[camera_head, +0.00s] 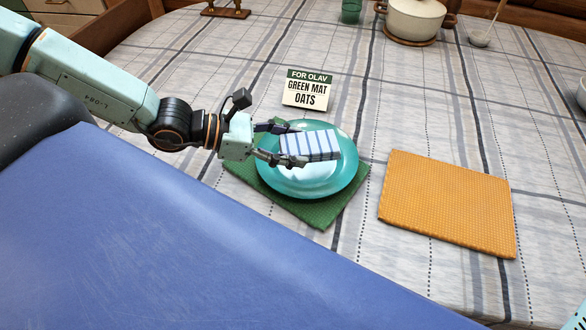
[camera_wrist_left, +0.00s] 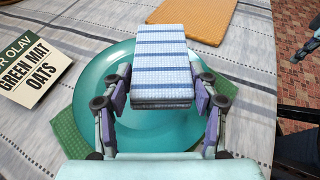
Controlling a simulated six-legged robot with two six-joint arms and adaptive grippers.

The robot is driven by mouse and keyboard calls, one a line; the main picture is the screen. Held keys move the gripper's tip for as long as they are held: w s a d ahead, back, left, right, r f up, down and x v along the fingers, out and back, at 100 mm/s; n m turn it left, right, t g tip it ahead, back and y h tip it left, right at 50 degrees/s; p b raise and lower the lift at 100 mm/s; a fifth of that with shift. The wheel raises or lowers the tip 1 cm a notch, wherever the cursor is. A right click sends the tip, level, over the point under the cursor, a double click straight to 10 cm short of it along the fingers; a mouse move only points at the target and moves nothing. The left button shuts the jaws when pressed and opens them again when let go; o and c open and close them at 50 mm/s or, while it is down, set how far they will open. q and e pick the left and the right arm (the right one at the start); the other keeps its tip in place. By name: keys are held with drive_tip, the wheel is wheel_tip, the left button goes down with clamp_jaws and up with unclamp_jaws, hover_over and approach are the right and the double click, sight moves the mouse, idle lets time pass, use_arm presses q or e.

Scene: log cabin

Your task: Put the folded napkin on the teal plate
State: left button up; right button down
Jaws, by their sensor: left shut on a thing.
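The folded napkin (camera_head: 311,146), white with blue stripes, is held by my left gripper (camera_head: 281,143) over the teal plate (camera_head: 340,180). In the left wrist view the napkin (camera_wrist_left: 166,60) sits between the two fingers of the left gripper (camera_wrist_left: 161,100), which are shut on its sides. The teal plate (camera_wrist_left: 95,100) shows below it. I cannot tell whether the napkin touches the plate. The plate lies on a green mat (camera_head: 318,213).
A card (camera_head: 307,90) reading "FOR OLAV GREEN MAT OATS" stands behind the plate. An orange mat (camera_head: 447,203) lies bare to the right. A pot (camera_head: 415,20), a ladle (camera_head: 480,38) and a green cup (camera_head: 351,11) are at the back. Checked cloth covers the table.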

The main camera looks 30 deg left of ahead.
sight(290, 171)
use_arm(q)
drive_tip(key=shift+f+b, duration=1.9)
drive_tip(key=shift+f, duration=1.1)
drive_tip(key=shift+c, duration=1)
drive_tip(key=o, duration=1.3)
